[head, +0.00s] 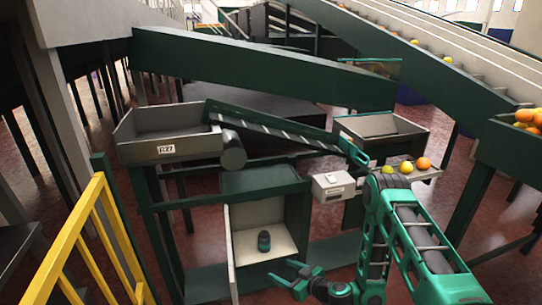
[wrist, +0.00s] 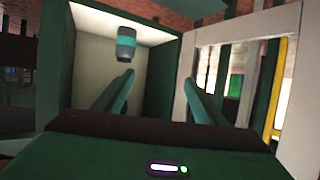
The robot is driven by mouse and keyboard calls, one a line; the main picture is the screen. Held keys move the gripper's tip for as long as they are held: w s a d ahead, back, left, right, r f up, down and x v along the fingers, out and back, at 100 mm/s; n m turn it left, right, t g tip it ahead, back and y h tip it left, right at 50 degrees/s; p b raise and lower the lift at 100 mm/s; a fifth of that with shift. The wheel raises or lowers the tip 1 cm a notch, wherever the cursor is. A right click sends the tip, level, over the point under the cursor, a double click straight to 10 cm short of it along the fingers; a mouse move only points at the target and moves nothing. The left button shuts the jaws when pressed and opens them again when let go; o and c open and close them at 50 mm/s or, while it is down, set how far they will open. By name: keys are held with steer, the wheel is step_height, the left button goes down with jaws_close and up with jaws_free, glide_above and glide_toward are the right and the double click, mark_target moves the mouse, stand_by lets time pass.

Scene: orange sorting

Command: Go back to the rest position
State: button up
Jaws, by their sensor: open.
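My gripper (head: 283,273) is low in front of the open pale-lined bin (head: 243,246) in the head view. Its two green fingers are spread with nothing between them, which also shows in the wrist view (wrist: 160,90). My green arm comes in from the lower right. A small dark cylinder with a teal band (head: 264,241) stands upright inside the bin, apart from the fingers. In the wrist view the cylinder (wrist: 126,44) is beyond the fingertips, at the upper left.
A yellow railing (head: 85,240) stands at left. A tray labelled R27 (head: 168,150) and a sloping conveyor (head: 275,128) are above the bin.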

steer(key=d+r+n+g, duration=0.2)
steer(key=d+r+g, duration=0.2)
steer(key=r, duration=0.9)
steer(key=s+d+r+m+g+h, duration=0.1)
steer(key=s+d+r+m+h, duration=0.15)
steer(key=s+d+r, duration=0.4)
steer(key=s+d+r+m+g+h, duration=0.2)
steer(key=s+d+r+h, duration=0.15)
steer(key=d+r, duration=0.6)
steer(key=s+d+r+m+g+h, duration=0.1)
steer(key=s+d+r+m, duration=0.2)
steer(key=s, duration=0.6)
steer(key=s+d+r+m+g+h, duration=0.1)
steer(key=s+d+r+m, duration=0.3)
steer(key=s+d, duration=0.3)
steer(key=s+d+r+m+h, duration=0.1)
steer(key=s+d+r+m, duration=0.3)
steer(key=s, duration=0.8)
steer(key=shift+s+d+m+g, duration=0.25)
steer(key=shift+d+m+g, duration=0.15)
steer(key=shift+d+m, duration=0.45)
